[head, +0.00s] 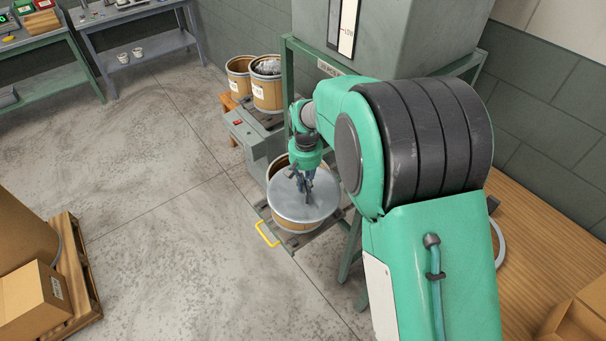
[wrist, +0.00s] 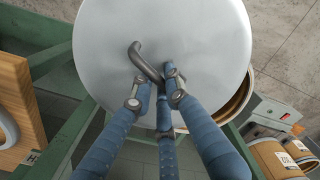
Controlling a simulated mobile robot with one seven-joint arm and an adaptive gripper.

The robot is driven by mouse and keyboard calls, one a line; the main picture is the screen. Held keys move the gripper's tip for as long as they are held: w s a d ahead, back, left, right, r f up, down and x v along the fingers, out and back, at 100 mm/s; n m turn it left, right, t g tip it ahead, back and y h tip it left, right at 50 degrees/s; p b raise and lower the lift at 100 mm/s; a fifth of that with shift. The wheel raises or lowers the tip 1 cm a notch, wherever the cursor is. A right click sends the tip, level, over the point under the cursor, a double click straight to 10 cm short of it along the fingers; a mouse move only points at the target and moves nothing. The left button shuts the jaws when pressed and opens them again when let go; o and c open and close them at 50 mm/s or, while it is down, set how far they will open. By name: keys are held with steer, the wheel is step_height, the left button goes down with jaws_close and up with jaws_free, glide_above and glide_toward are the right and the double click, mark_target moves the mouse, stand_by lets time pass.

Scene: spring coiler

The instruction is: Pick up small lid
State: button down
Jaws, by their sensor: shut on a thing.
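The lid (head: 290,209) is a round, flat, light grey disc, and it fills the upper wrist view (wrist: 120,25). A bent dark handle (wrist: 143,58) stands at its middle. My gripper (head: 306,183) is over the lid with its blue fingers pointing down. In the wrist view my gripper (wrist: 160,85) is shut on the handle. The lid is over a brown drum (head: 293,227) but off centre, so part of the drum's open mouth shows in the wrist view (wrist: 236,98). I cannot tell whether the lid touches the rim.
The drum stands on a platform with a yellow handle (head: 267,234). Two more drums (head: 239,75) (head: 267,93) stand behind, beside a grey control box (head: 250,133). A green frame (head: 288,65) and a wooden table (head: 545,235) are close by. The floor at left is open.

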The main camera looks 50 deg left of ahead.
steer(key=shift+s+d+r, duration=0.1)
steer(key=shift+s+d, duration=0.35)
steer(key=shift+d, duration=0.4)
steer(key=shift+s+d+r, duration=0.1)
steer(key=shift+s+d, duration=0.3)
steer(key=shift+d, duration=0.45)
